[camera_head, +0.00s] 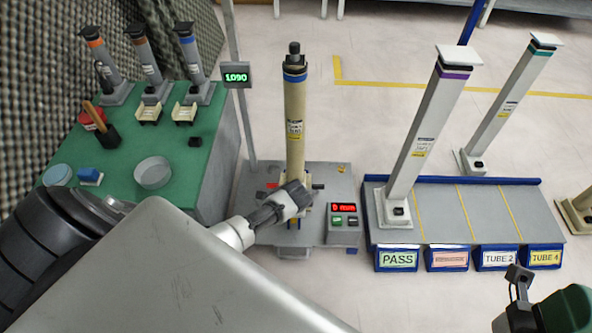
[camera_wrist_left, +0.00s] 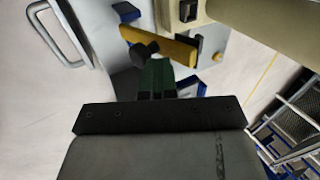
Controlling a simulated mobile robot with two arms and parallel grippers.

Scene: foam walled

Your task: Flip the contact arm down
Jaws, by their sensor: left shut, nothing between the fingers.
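The contact arm, a yellow bar (camera_wrist_left: 178,47) with a black knob (camera_wrist_left: 145,50), lies slanted just ahead of my left gripper (camera_wrist_left: 157,72) in the left wrist view. The fingers are shut with nothing between them. Their tips are close to the knob; I cannot tell whether they touch. In the head view my left gripper (camera_head: 297,193) is low in front of the beige tube (camera_head: 295,125), which stands upright on the grey test station (camera_head: 260,225), and hides most of the contact arm. My right gripper (camera_head: 518,278) is at the lower right, its fingers unclear.
A control box (camera_head: 343,222) with a red display sits right of the tube. A green table (camera_head: 190,140) with tools is at the left. A pole with a 1.090 display (camera_head: 237,77) stands behind.

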